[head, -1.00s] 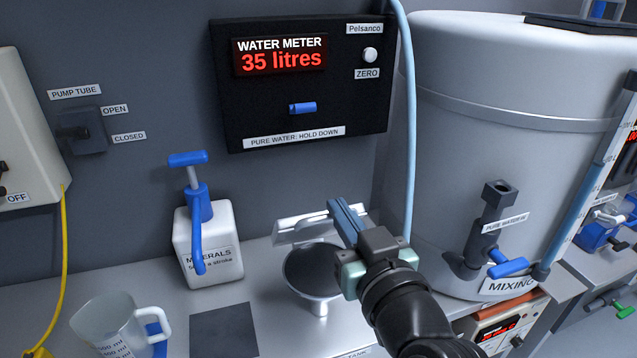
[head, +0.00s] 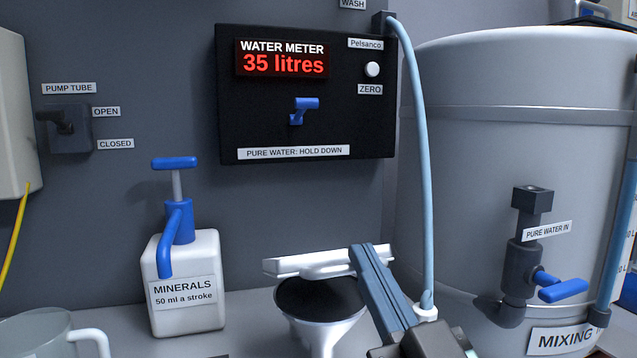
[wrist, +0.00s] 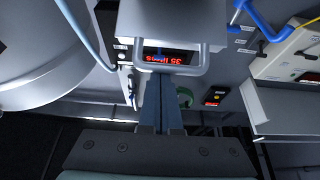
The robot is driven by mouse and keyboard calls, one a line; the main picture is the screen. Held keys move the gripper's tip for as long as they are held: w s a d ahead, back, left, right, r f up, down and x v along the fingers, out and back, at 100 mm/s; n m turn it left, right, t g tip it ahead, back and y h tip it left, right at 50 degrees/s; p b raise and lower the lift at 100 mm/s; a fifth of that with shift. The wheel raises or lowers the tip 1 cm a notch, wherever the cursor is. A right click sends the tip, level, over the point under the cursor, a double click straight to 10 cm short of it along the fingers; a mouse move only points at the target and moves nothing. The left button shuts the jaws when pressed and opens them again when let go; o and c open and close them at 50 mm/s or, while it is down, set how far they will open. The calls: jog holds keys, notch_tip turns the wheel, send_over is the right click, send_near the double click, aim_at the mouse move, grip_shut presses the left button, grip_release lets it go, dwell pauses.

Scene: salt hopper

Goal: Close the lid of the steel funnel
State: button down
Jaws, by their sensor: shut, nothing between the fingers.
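The steel funnel (head: 320,325) stands on the bench with its dark round mouth facing up. Its lid (head: 310,263) is open, raised at the back rim of the mouth and seen nearly edge-on. My gripper (head: 362,250) is shut and empty, its blue-grey fingers pointing up at the right end of the lid. The fingers overlap the lid in the head view; whether they touch it I cannot tell. In the wrist view my shut fingers (wrist: 160,80) reach up to a grey loop (wrist: 171,68), which may be the lid's handle.
A minerals pump bottle (head: 185,285) stands left of the funnel. A light blue hose (head: 420,150) hangs close behind my gripper on the right. The mixing tank (head: 460,180) with a blue-handled valve (head: 562,290) stands right. A water meter panel (head: 350,110) is on the wall behind.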

notch_tip(320, 180, down, 9)
jog(key=s+t+y+b, duration=0.1)
jog(key=t+b, duration=0.2)
jog(key=b, duration=1.5)
jog(key=shift+s+d+r+t, duration=0.15)
jog(key=shift+s+d+t, duration=0.1)
jog(key=shift+s+t, duration=0.1)
jog(key=shift+w, duration=0.1)
notch_tip(320, 180, up, 4)
jog(key=p, duration=0.3)
jog(key=b+v, duration=0.3)
jog(key=v, duration=0.7)
jog(key=s+a+r+m+t+h+p, duration=0.1)
jog(key=a+r+h+p, duration=0.25)
jog(key=r, duration=0.45)
jog(key=s+a+r+m+t+h+p, duration=0.1)
jog(key=a+r+m+h+p, duration=0.15)
jog(key=r+p, duration=0.35)
notch_tip(320, 180, up, 40)
jog(key=h+p, duration=0.2)
jog(key=p, duration=3.4)
jog(key=shift+s+p, duration=0.35)
jog(key=shift+s, duration=0.05)
